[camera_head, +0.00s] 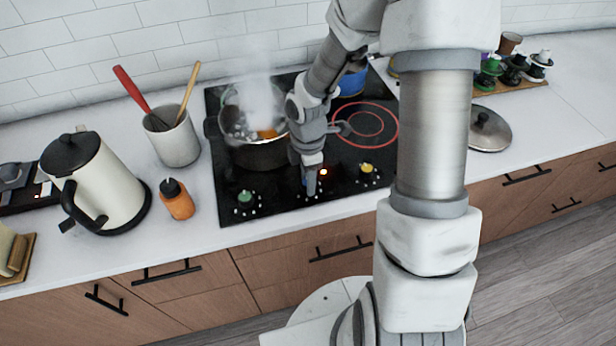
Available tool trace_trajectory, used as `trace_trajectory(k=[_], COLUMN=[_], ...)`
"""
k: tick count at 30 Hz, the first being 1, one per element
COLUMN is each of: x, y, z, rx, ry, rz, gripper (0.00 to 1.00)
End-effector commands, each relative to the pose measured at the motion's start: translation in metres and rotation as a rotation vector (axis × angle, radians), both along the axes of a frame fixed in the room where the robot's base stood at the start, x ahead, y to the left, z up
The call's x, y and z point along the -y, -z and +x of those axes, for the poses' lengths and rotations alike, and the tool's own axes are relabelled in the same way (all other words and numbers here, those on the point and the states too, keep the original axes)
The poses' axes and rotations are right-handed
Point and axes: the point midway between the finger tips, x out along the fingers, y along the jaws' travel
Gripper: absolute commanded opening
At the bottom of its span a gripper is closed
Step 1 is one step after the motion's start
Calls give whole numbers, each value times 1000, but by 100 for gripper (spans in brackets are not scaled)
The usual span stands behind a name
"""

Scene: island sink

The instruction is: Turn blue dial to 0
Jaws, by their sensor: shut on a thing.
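My gripper (310,187) points down at the front of the black cooktop (232,220), between the green dial (245,197) and the yellow dial (367,169). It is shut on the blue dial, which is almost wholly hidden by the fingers. The dial's setting cannot be read.
A steaming pot (262,155) stands left of my wrist. A blue pot (352,83) is partly hidden behind my arm. An orange bottle (177,200), utensil crock (175,142) and kettle (95,185) stand left. A lid (488,130) lies right of the cooktop.

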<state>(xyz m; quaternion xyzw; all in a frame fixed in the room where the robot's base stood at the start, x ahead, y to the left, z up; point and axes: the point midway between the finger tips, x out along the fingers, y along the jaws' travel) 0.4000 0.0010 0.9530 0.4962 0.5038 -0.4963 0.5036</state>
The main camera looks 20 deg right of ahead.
Motion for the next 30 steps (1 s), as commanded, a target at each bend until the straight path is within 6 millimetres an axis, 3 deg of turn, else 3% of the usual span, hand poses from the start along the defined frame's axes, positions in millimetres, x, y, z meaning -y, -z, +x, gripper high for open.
trace_trajectory(k=[7,8,12,23,26,30], x=[0,0,0,0,1,1], y=[-1,-1,0,-4,-15,-44], z=[1,1,1,1,1,2], rx=[3,3,2,2,4,7], ry=[-3,-3,-2,0,1,2], rz=[-1,-1,0,0,0,-1], gripper=[0,47,72,73,73,73])
